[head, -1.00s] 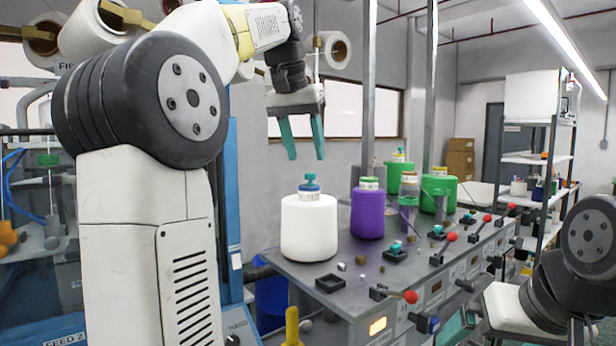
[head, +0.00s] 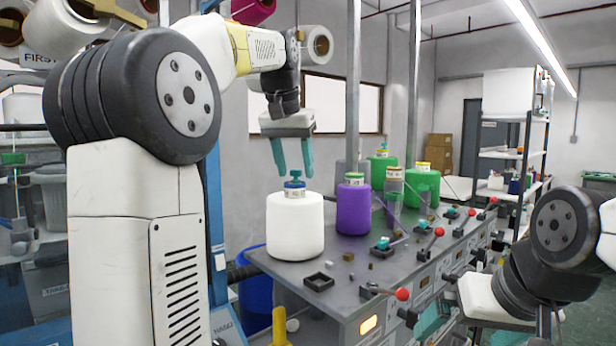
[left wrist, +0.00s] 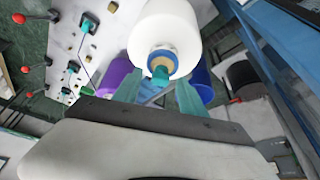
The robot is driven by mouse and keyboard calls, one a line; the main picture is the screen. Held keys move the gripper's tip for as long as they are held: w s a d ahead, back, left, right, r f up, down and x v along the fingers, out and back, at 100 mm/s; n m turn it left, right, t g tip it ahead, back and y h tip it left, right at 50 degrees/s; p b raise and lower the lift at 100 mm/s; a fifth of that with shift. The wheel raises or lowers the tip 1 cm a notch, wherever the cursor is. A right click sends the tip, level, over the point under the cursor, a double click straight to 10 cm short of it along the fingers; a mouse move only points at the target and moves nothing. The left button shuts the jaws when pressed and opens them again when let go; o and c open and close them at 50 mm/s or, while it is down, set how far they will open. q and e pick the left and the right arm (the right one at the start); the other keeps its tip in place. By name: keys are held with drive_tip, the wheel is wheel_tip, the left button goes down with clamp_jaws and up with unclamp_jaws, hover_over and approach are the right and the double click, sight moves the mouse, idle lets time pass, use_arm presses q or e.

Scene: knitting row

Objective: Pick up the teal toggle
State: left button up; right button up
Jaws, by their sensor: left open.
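A teal toggle (head: 294,174) sits on a blue collar at the top of the white yarn cone (head: 294,228). The toggle also shows in the left wrist view (left wrist: 160,73), between the fingertips. My left gripper (head: 295,168) points down over the cone, open, with its teal fingers on either side of the toggle's top. I cannot tell whether either finger touches it. Other small teal pieces (head: 382,243) sit in dark sockets along the bench. My right arm (head: 560,230) is at the lower right; its jaw state cannot be told.
The cone stands on a grey machine bench (head: 285,272). A purple cone (head: 353,210) and green cones (head: 423,187) stand to its right. An empty dark socket (head: 318,282) lies in front. Red-knobbed levers (head: 402,294) line the bench edge, and upright posts (head: 353,80) rise behind.

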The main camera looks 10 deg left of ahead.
sight(296, 184)
use_arm(q)
clamp_jaws()
drive_tip(key=shift+r, duration=0.1)
drive_tip(key=shift+r, duration=1.1)
drive_tip(key=shift+s+d+r, duration=0.25)
drive_tip(key=shift+s+r, duration=0.15)
drive_tip(key=shift+r, duration=0.25)
drive_tip(key=s+d+r, duration=0.1)
drive_tip(key=s+d, duration=0.6)
drive_tip(key=s, duration=0.6)
drive_tip(key=shift+s+r, duration=0.15)
drive_tip(key=shift+r, duration=0.05)
drive_tip(key=shift+d, duration=0.1)
